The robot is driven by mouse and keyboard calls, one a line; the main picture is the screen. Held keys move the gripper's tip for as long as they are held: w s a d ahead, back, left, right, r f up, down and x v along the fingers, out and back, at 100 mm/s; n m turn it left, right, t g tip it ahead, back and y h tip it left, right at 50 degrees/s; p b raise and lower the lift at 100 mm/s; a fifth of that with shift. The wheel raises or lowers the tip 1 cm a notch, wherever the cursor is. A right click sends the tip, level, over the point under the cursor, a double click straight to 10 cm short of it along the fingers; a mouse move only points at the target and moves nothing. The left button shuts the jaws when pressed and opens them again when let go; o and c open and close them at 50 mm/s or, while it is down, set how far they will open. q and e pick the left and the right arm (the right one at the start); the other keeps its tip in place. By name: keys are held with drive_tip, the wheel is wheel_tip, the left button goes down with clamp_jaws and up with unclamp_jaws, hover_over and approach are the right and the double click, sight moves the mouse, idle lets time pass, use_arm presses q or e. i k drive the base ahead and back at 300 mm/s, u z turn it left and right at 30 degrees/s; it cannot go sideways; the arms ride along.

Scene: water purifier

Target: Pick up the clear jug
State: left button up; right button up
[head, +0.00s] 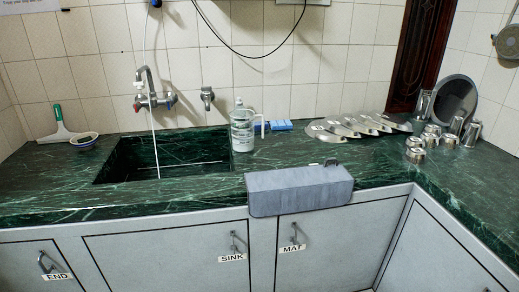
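The clear jug (242,131) stands upright on the green marble counter (215,200), just right of the sink. It is see-through, with a pale label on its front, a handle on its right side and a narrower top. Neither of my grippers shows in the head view, so their position relative to the jug cannot be seen.
The sink (125,160) lies left of the jug, under a tap (147,85).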

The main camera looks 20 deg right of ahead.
sight(242, 121)
drive_tip(key=u, duration=0.85)
drive_tip(key=k, duration=0.15)
drive_tip(key=z, duration=1.65)
drive_tip(key=i, duration=0.65)
drive_tip(key=u, duration=0.3)
